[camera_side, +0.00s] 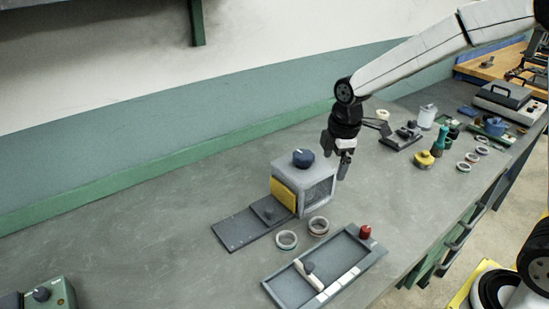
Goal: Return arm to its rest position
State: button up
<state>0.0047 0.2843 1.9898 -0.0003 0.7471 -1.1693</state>
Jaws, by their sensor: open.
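My gripper (343,166) hangs from my white arm in the middle right of the side view. It points down, open and empty, just right of the top of a grey box-shaped machine (319,187). I cannot tell how far apart the gripper and the machine are. The machine has a dark blue knob (303,158) on top and a yellow panel (283,194) on its left face. Two rings (287,240) (318,226) lie on the bench in front of the machine.
A grey tray (350,286) with a red knob (365,232) lies in front. A dark plate (236,230) lies left of the machine. Bottles, rings and tools, including a yellow-based item (425,160), stand at right. The bench's left middle (130,235) is clear.

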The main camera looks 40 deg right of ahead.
jog(key=s+f+m, duration=0.2)
jog(key=s+m, duration=0.4)
jog(key=s, duration=0.1)
jog(key=s+f+m+t, duration=0.1)
jog(key=s+f+m, duration=0.1)
jog(key=s+m, duration=0.4)
jog(key=shift+s+f+m, duration=0.35)
jog(key=shift+m, duration=0.35)
jog(key=shift+a, duration=0.1)
